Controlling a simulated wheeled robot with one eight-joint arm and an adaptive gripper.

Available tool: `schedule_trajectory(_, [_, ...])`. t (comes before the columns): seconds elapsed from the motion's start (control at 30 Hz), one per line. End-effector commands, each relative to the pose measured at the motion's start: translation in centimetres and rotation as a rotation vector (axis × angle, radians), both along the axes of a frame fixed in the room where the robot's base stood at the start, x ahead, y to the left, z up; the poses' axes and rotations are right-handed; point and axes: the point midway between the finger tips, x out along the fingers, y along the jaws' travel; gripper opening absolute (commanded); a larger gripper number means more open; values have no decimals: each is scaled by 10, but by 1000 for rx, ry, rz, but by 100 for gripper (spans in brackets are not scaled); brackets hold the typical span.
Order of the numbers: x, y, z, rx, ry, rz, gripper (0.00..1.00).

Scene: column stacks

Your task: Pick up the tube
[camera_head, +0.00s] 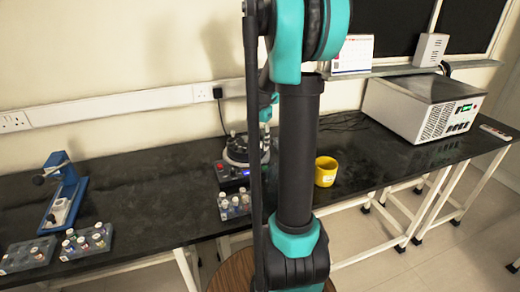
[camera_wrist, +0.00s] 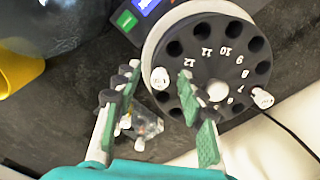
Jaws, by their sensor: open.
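In the wrist view a black round rotor (camera_wrist: 215,62) with numbered holes sits in a device with a light rim. A white-capped tube (camera_wrist: 160,78) stands at the rotor's left edge, and another white-capped tube (camera_wrist: 262,98) is at its right edge. My gripper (camera_wrist: 160,73) is open; its two green-padded fingertips appear on either side of the left tube. I cannot tell the height gap or whether they touch it. In the head view the rotor device (camera_head: 238,152) stands on the black bench, partly behind my arm, which hides the gripper.
A rack with capped tubes (camera_head: 234,204) stands in front of the device. A yellow mug (camera_head: 326,172) is to its right. More tube racks (camera_head: 86,241) and a blue stand (camera_head: 66,192) are at left. A large white box device (camera_head: 420,106) is at right.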

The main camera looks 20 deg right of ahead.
Motion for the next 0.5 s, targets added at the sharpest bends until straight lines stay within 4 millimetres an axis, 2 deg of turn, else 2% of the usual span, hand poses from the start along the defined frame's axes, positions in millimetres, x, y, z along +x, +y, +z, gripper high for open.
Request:
schedule_trajectory(0.17, [0, 0, 0, 0, 0, 0, 41])
schedule_trajectory(0.43, [0, 0, 0, 0, 0, 0, 7])
schedule_trajectory(0.5, [0, 0, 0, 0, 0, 0, 6])
